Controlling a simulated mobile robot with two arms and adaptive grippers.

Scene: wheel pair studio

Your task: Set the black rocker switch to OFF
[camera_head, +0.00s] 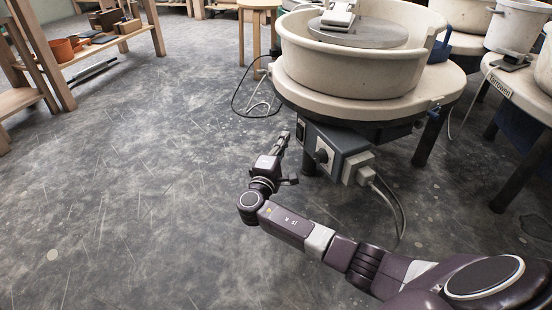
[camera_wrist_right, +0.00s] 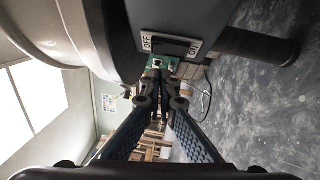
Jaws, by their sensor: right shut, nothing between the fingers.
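The black rocker switch (camera_wrist_right: 172,47) is on the grey control box (camera_wrist_right: 180,15) in the right wrist view, between white labels reading OFF and ON. Which side of it is pressed in cannot be told. In the head view, the control box (camera_head: 333,138) hangs under the rim of the pottery wheel (camera_head: 347,65). My right gripper (camera_head: 284,139) is beside the box's left face. In the right wrist view, its fingers (camera_wrist_right: 159,72) are shut and empty, with their tips close to the switch. Whether they touch it cannot be told. My left gripper is not in view.
A dark wheel leg (camera_head: 434,137) stands to the right. More wheels stand at the right, and a wooden shelf (camera_head: 95,50) at the left. The floor at left is clear.

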